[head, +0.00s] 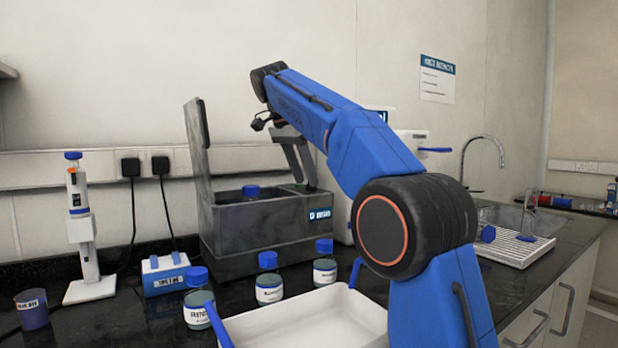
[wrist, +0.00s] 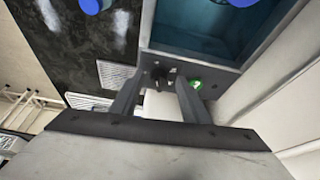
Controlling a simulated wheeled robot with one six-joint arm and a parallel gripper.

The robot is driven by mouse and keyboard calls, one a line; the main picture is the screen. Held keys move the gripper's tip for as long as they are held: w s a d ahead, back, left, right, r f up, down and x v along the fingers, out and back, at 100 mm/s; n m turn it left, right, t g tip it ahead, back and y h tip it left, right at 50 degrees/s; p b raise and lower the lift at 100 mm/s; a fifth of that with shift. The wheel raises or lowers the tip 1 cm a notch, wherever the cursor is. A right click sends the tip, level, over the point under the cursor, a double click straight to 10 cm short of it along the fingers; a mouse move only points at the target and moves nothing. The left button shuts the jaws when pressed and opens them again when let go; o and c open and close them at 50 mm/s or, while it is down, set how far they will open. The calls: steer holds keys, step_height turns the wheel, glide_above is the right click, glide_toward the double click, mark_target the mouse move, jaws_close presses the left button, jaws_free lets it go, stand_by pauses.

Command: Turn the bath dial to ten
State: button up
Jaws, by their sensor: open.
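The bath (head: 255,235) is a dark grey box with its lid (head: 199,150) raised, standing on the black bench. In the wrist view its blue-green inside (wrist: 190,35) shows at the top. A small dark knob, seemingly the dial (wrist: 160,72), sits on the bath's edge panel, beside a green spot (wrist: 196,84). My gripper (head: 299,184) is over the right end of the bath, pointing down. In the wrist view my gripper (wrist: 161,80) is open, its fingers either side of the knob; contact cannot be told. The dial's marks are unreadable, and in the head view it is hidden.
Blue-capped bottles (head: 198,308) stand in front of the bath, with a white tray (head: 300,325) nearer me. A pipette stand (head: 85,250) and a blue block (head: 165,275) are at left. A drying rack (head: 515,248) and sink lie at right. Another blue cap (head: 251,191) shows inside the bath.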

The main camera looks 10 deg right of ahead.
steer(key=s+a, duration=0.4)
steer(key=a, duration=0.6)
steer(key=shift+s, duration=0.1)
steer(key=shift+c, duration=0.3)
